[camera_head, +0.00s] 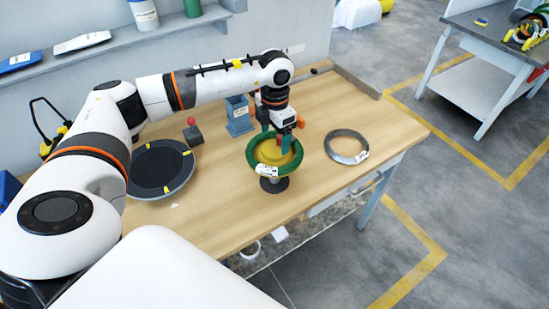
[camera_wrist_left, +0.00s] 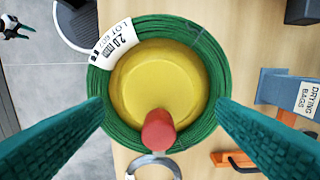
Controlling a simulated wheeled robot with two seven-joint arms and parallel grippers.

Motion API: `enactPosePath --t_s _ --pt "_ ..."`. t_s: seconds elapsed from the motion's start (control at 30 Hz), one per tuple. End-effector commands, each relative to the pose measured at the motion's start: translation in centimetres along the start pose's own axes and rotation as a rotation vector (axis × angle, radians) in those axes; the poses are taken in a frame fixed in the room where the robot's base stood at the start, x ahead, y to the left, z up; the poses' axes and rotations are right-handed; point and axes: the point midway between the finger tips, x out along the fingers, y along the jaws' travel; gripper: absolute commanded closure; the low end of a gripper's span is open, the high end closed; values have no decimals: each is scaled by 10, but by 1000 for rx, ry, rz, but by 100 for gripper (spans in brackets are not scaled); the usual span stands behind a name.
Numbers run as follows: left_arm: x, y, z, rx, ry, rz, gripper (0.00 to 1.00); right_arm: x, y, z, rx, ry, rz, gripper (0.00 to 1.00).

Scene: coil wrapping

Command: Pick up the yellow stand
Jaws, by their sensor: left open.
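The yellow stand (camera_head: 273,153) is on the wooden table, with a round dark base below it. A green wire coil (camera_head: 255,166) with a white label lies around its yellow top. In the left wrist view, the yellow stand (camera_wrist_left: 145,82) shows as a round dish inside the green coil (camera_wrist_left: 103,103), with a red knob (camera_wrist_left: 158,130) in front of it. My left gripper (camera_head: 277,143) is open over the stand, pointing down. Its teal fingers are on opposite sides of the coil; I cannot tell whether they touch it. A small white part with teal tips (camera_wrist_left: 15,26), possibly my right gripper, shows in a corner.
A grey wire ring (camera_head: 347,147) lies right of the stand. A black turntable (camera_head: 160,169) is to the left, with a red-knobbed block (camera_head: 193,131) near it. A blue-grey box (camera_head: 238,117) labelled drying bags and an orange-handled tool (camera_wrist_left: 235,159) are behind. The table's right end is clear.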

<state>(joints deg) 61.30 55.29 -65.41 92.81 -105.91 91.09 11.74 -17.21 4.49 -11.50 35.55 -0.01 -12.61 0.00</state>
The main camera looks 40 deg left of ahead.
Motion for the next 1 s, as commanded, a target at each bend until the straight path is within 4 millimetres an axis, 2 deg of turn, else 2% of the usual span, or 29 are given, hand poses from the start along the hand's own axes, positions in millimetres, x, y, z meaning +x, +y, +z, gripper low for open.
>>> enactPosePath --t_s 0.03,0.1,0.3,0.53,0.93,1.0 --pt "4 1 2 0 -7 2 20 -13 0 1 0 0 0 54" --pt "15 2 4 0 -6 2 20 -20 0 2 0 0 0 54" --pt "36 1 2 0 -2 2 20 -22 -1 2 0 0 -1 54" --pt "38 1 2 0 -1 1 22 -21 -1 2 0 0 -1 54" --pt "39 2 3 1 -5 2 87 -21 -3 2 0 0 -3 54" --pt "38 2 2 0 -2 2 88 -21 -3 2 0 0 -3 54"
